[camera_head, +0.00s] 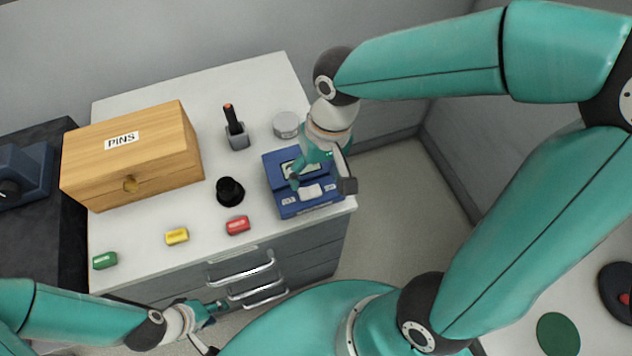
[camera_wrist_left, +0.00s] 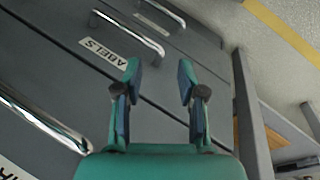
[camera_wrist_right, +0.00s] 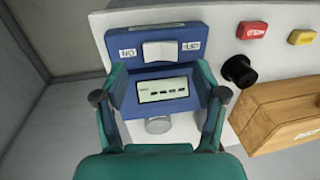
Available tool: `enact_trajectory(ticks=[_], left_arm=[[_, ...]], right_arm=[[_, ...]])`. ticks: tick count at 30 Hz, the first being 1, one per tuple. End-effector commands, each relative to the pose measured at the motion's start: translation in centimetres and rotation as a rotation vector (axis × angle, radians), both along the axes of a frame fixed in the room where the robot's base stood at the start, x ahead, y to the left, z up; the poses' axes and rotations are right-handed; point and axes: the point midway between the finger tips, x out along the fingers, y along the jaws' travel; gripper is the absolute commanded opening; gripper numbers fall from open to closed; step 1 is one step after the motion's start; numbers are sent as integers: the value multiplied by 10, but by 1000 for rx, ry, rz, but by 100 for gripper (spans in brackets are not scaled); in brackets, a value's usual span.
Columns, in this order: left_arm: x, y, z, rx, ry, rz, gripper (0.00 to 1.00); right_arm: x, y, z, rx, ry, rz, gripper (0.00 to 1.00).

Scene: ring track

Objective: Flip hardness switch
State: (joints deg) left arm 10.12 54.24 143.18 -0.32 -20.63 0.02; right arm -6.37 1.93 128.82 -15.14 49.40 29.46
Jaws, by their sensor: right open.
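A blue device (camera_head: 299,211) sits at the right front corner of the white cabinet top. It carries a white rocker switch (camera_wrist_right: 163,52) between two small white labels, and a small display (camera_wrist_right: 163,89). The switch (camera_head: 311,192) also shows in the head view. My right gripper (camera_head: 321,182) is open over the device, its fingers on either side of it in the right wrist view. I cannot tell whether they touch it. My left gripper (camera_wrist_left: 159,78) is open and empty in front of the drawers, low at the cabinet.
A wooden PINS box (camera_head: 130,155), a dark holder (camera_head: 237,137), a black knob-like piece (camera_head: 230,191) and a grey round disc (camera_head: 286,124) stand on the top. Green (camera_head: 105,261), yellow (camera_head: 177,236) and red (camera_head: 238,225) tags lie along the front. Drawer handles (camera_head: 240,268) protrude below.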

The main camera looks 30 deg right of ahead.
Motion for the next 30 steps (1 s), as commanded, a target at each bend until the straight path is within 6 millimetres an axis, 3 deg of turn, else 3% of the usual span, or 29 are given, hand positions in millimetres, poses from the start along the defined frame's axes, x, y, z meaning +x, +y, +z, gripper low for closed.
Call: enact_trajectory(ticks=[3,9,20,30], left_arm=[[0,0,-2,0,0,0,40],[0,0,-3,0,0,0,40],[0,0,-3,0,0,0,40],[0,0,-3,0,0,0,40]], right_arm=[[-1,3,-22,-1,6,3,71],[1,7,-41,-1,2,1,71],[2,8,-45,0,0,2,71],[2,8,-45,0,0,3,16]])
